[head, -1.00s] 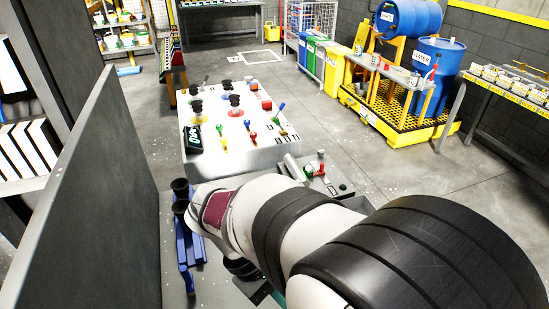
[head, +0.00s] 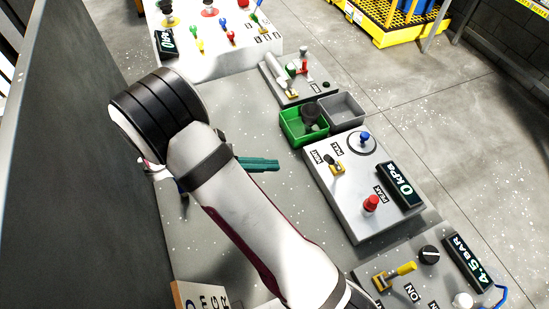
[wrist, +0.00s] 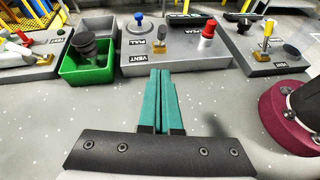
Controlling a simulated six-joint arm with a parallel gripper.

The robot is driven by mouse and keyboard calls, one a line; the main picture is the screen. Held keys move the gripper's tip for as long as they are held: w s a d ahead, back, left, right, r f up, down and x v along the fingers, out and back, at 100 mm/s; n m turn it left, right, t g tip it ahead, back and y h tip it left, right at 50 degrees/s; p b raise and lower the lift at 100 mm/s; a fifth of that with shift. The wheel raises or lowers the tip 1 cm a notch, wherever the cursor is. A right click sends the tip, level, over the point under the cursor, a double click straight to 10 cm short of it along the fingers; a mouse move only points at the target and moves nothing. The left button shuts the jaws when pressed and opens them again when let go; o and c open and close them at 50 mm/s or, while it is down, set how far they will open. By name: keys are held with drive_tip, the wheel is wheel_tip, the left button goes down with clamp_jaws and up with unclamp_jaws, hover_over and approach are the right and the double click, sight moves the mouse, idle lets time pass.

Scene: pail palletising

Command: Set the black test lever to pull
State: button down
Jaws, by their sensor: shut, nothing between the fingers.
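The grey test panel (head: 345,212) stands right of my gripper in the head view. Its small black lever (head: 328,158) sits on a yellow base beside the VENT and PULL labels, its tip leaning toward the upper left, on the VENT side. In the wrist view the lever (wrist: 187,36) is small, and its setting is hard to tell. My gripper (head: 278,164) has teal fingers, shut and empty, left of the panel and apart from the lever. In the wrist view the fingertips (wrist: 163,71) point toward the panel's front edge.
A blue knob (head: 364,137), a red button (head: 371,203) and a 0 kPa display (head: 401,186) share the panel. A green bin (head: 293,126) holding a black cup and a grey bin (head: 345,109) adjoin it. A 4.5 BAR panel (head: 400,257) is nearer. A dark wall (head: 85,180) bounds the left.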

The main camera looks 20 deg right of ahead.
approach(332, 162)
wheel_tip(332, 162, down, 3)
drive_tip(key=w, duration=0.1)
drive_tip(key=d, duration=0.2)
drive_tip(key=d+r, duration=0.1)
drive_tip(key=shift+s+d, duration=0.25)
